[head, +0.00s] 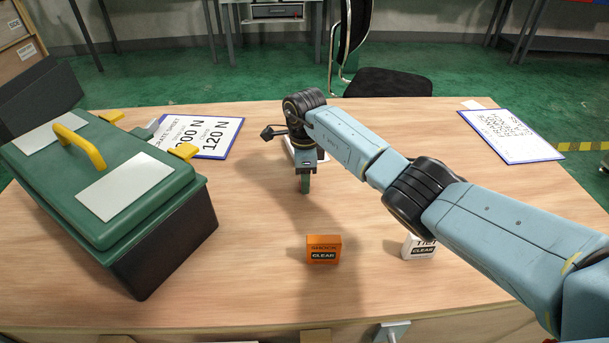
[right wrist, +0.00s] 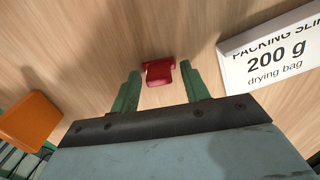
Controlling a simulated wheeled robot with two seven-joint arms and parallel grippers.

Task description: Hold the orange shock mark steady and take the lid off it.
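The orange shock mark (head: 323,249) is a small block on the table, its front reading "SHOCK CLEAR". Part of it shows at the left of the right wrist view (right wrist: 30,121). My right gripper (head: 305,187) points down behind the shock mark, apart from it. In the right wrist view its green fingers (right wrist: 160,71) are spread. A small red piece (right wrist: 158,73) shows between the fingertips, not gripped; I cannot tell whether it is a lid. The gripper hides it in the head view.
A white "CLEAR" block (head: 417,248) stands right of the shock mark, partly behind my arm. A green toolbox (head: 165,239) fills the left. A packing slip (right wrist: 272,51) lies beside the gripper. Printed sheets (head: 222,139) (head: 512,135) lie at the back.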

